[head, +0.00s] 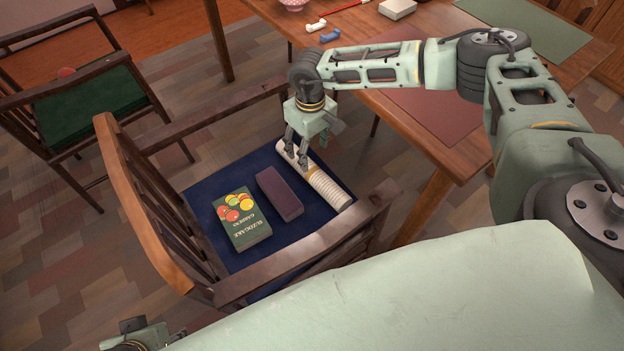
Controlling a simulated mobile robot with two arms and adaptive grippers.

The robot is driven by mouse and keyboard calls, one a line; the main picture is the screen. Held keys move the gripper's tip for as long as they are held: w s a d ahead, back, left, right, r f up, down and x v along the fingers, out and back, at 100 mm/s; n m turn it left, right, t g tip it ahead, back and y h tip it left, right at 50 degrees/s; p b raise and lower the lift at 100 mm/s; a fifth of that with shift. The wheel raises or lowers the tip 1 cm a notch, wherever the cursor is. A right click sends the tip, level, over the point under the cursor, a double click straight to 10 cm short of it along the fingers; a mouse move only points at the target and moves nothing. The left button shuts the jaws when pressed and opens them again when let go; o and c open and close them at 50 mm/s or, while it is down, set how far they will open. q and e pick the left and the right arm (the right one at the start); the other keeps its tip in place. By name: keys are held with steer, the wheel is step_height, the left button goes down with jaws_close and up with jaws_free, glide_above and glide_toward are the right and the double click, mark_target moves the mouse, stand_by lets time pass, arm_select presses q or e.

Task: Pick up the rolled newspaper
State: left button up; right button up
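The rolled newspaper (328,188) is a whitish ribbed roll with a tan band. It lies on the blue seat (205,190) of a wooden armchair, along the side nearest the table. My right gripper (306,158) points down over the roll's far half. Its fingers are apart and reach down to the roll; I cannot tell whether they press on it. The fingers hide part of the roll. My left gripper (135,338) is only partly in view at the bottom left, away from the chair seat, and its fingers cannot be made out.
A dark purple box (279,194) and a green card-game box (241,220) lie beside the newspaper on the seat. The chair's armrests (310,248) and slatted back (150,210) surround the seat. A wooden table (395,110) stands close on the right. Another green-seated chair (88,100) is at the left.

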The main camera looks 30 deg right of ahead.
mark_target(310, 166)
steer(key=f+b, duration=0.1)
steer(key=f, duration=0.3)
steer(key=f+b, duration=0.1)
steer(key=f, duration=0.3)
steer(key=shift+a+f, duration=0.2)
steer(key=shift+f, duration=0.1)
steer(key=shift+r, duration=0.1)
steer(key=c, duration=1.3)
steer(key=shift+c, duration=0.2)
